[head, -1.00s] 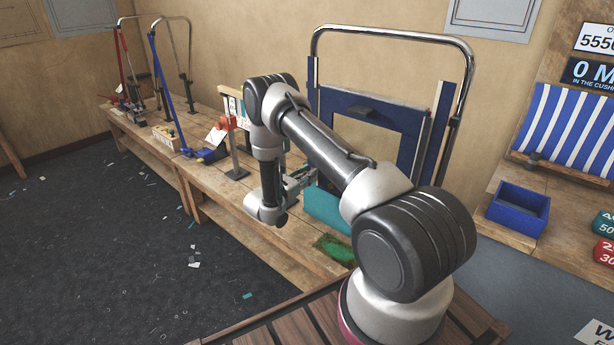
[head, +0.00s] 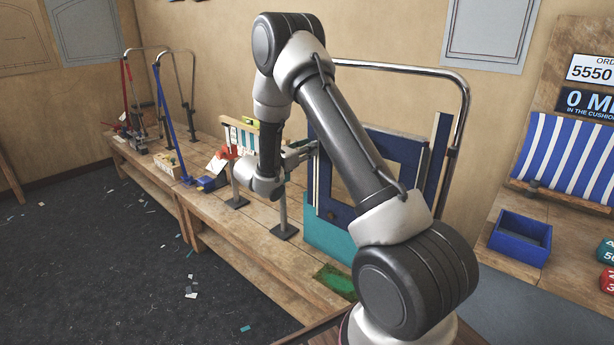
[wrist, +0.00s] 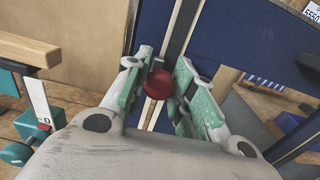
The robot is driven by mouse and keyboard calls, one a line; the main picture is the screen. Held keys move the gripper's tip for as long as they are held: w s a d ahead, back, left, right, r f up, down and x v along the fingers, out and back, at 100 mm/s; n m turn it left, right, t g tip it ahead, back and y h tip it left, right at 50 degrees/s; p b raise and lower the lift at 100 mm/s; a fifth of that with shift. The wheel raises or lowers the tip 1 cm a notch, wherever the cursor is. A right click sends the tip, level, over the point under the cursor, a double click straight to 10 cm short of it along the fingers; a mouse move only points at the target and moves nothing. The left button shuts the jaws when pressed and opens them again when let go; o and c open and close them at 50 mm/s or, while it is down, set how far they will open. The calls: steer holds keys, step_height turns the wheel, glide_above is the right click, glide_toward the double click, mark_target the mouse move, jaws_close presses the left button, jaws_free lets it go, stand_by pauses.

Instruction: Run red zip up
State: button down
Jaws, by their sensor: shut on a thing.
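A red round zip pull (wrist: 158,84) sits between the fingers of my gripper (wrist: 160,90) in the wrist view. My gripper is shut on it. A pale strip (wrist: 182,25) with a dark line runs upward from the pull along a dark blue panel (wrist: 235,30). In the head view my gripper (head: 303,150) reaches the left side of the blue upright frame (head: 400,165) on the bench. The pull itself is hidden there.
The blue frame stands on a teal base (head: 325,238) under a chrome hoop (head: 465,95). A small rack with a striped cloth (head: 243,140) stands just left of my gripper. A blue open box (head: 520,240) lies on the right bench.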

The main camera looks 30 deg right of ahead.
step_height(320, 180, up, 16)
steer(key=shift+r, duration=0.15)
steer(key=c, duration=1.2)
jaws_free()
steer(key=shift+o, duration=0.2)
steer(key=v, duration=1.2)
